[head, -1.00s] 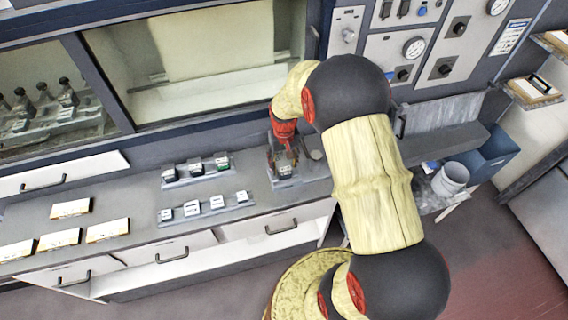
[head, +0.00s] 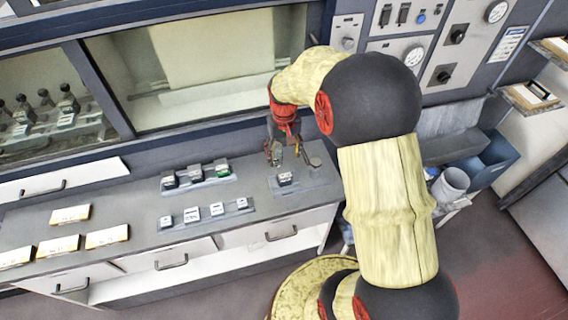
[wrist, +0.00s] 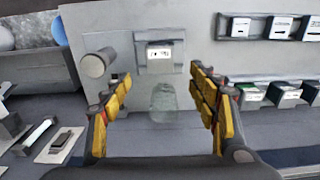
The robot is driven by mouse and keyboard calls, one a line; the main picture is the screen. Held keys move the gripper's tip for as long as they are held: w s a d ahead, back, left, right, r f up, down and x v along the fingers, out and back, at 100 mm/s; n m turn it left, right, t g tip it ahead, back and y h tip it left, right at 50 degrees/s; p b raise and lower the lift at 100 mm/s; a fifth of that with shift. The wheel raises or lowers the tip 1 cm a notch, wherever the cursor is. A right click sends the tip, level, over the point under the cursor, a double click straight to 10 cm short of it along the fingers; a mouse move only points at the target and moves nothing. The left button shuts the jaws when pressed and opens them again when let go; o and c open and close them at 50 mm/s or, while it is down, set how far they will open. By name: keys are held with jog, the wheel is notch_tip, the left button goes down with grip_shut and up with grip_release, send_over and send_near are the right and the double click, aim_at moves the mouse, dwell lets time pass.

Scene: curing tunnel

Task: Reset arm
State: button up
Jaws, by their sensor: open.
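My gripper (head: 287,153) hangs above the back right of the counter, its red wrist pointing down. A small dark block with a white label (head: 285,179) sits on a grey fixture plate (head: 310,184) in front of and below the fingers. In the wrist view this block (wrist: 160,53) lies beyond the fingertips, apart from them. A round post (wrist: 97,63) stands beside it. My arm covers part of the counter's right end.
Two racks of small labelled blocks (head: 196,172) (head: 208,211) stand left of the fixture. Several orange-white boxes (head: 70,214) lie at the counter's left. The glazed tunnel window (head: 210,60) and a gauge panel (head: 455,35) are behind. A bucket (head: 452,184) stands right.

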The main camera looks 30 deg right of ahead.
jog(key=shift+r, duration=1.35)
jog(key=s+a+r+n+t+b, duration=0.1)
jog(key=s+a+r+t+b, duration=0.1)
jog(key=s, duration=0.4)
jog(key=s+a+r+n+t+b, duration=0.1)
jog(key=s+a+r+b, duration=0.3)
jog(key=s+a, duration=0.3)
jog(key=s+a+r+n+t+b, duration=0.1)
jog(key=s+a+r+t+b, duration=0.1)
jog(key=s+a+b, duration=0.3)
jog(key=shift+s+a+r+t, duration=0.15)
jog(key=shift+s+r+t, duration=0.15)
jog(key=shift+s+r, duration=0.6)
jog(key=shift+s+f, duration=0.1)
jog(key=shift+s, duration=0.05)
